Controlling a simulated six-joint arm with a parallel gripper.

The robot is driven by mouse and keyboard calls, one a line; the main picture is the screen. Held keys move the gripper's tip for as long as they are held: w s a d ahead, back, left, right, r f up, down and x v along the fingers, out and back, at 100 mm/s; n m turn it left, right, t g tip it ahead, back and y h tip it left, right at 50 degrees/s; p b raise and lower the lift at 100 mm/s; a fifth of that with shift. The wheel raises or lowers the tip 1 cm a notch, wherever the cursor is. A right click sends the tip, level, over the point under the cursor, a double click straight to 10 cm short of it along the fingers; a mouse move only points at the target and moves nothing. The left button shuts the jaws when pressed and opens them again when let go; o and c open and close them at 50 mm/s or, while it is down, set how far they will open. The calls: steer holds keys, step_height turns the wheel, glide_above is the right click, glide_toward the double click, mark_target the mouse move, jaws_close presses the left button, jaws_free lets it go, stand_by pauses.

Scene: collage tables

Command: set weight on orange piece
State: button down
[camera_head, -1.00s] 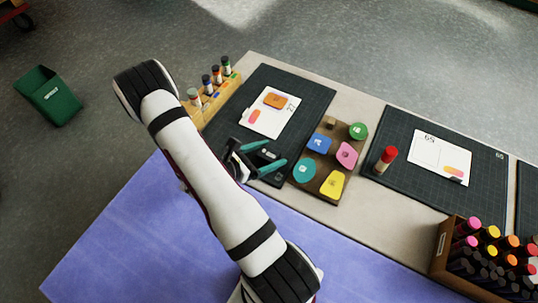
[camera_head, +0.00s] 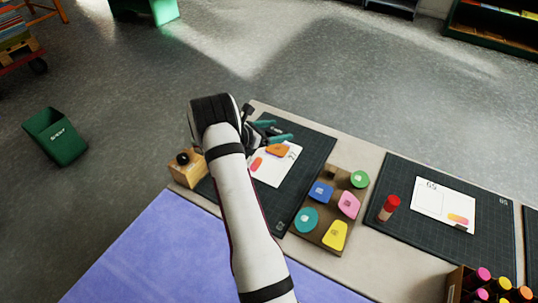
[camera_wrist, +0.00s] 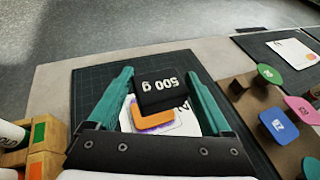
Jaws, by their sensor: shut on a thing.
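My gripper (camera_wrist: 160,76), with teal fingers, is shut on a black weight (camera_wrist: 160,92) marked 500 g. In the head view my gripper (camera_head: 273,131) is over the far part of the left cutting mat (camera_head: 313,150). The orange piece (camera_wrist: 153,116) lies on a white card (camera_wrist: 182,124), with a purple edge showing around it. In the wrist view the weight covers part of the piece and appears above it; I cannot tell the gap. The orange piece also shows in the head view (camera_head: 277,151), just below the fingers.
A wooden tray (camera_head: 322,238) of several coloured knobbed pieces stands right of the mat. A wooden rack (camera_wrist: 52,140) is at the wrist view's lower left. A marker box (camera_head: 455,285) sits at lower right.

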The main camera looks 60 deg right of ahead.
mark_target(278, 148)
steer(key=shift+d, duration=0.6)
steer(key=shift+d+f, duration=0.1)
steer(key=shift+f, duration=2.3)
steer(key=shift+f, duration=0.55)
steer(key=shift+f, duration=0.35)
jaws_free()
steer(key=shift+r, duration=3.5)
